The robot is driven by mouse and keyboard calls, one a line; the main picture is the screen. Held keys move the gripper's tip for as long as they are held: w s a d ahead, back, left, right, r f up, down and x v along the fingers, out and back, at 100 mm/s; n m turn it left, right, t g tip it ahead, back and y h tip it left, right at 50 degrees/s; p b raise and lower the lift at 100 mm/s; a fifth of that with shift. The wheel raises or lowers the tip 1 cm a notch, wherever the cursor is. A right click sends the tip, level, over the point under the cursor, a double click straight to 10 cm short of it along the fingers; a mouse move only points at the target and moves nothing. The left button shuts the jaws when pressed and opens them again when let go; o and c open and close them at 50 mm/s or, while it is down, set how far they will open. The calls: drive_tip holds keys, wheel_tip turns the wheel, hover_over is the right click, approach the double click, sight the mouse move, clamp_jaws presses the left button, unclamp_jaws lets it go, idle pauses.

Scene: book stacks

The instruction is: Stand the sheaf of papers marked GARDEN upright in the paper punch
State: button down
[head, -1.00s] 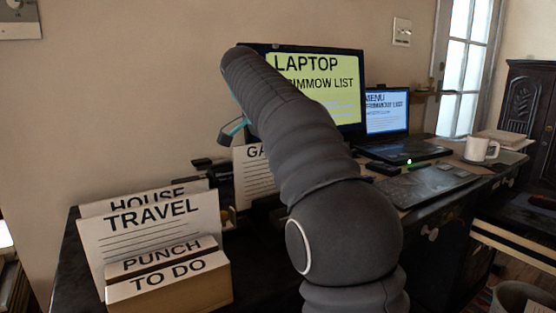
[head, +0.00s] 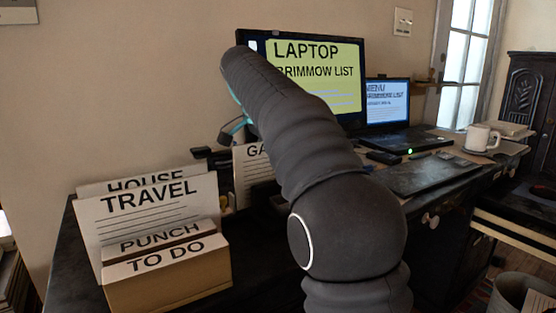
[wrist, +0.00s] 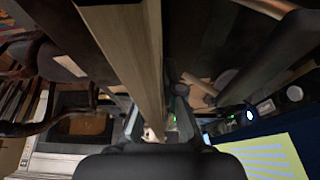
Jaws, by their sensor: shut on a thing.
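The sheaf of papers (head: 252,180) shows only the letters "GA" and some ruled lines; my arm covers the rest. It stands roughly upright behind my arm in the head view. My gripper (wrist: 160,128) is shut on this sheaf, whose pale edge (wrist: 130,50) runs between the fingers in the wrist view. In the head view my arm mostly hides the gripper. A stepped cardboard box (head: 170,285) is marked PUNCH and TO DO, at the front left. Whether the sheaf's lower edge touches anything is hidden.
Sheets marked TRAVEL (head: 150,212) and HOUSE (head: 120,187) stand at the box's back. A dark object (head: 208,153) sits left of the sheaf. A screen marked LAPTOP (head: 325,75), a smaller laptop (head: 388,105), a keyboard (head: 430,175) and a mug (head: 480,138) stand farther right.

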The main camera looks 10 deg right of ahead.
drive_tip(key=c, duration=1.2)
unclamp_jaws()
drive_tip(key=shift+c, duration=0.2)
drive_tip(key=shift+a+r, duration=0.25)
drive_tip(key=shift+r, duration=0.4)
drive_tip(key=v, duration=0.3)
drive_tip(key=shift+s+a+r, duration=0.1)
drive_tip(key=shift+a+r, duration=0.1)
drive_tip(key=shift+r, duration=0.15)
drive_tip(key=s+a, duration=0.3)
drive_tip(key=a, duration=0.8)
drive_tip(key=shift+a, duration=0.25)
drive_tip(key=shift+s, duration=0.15)
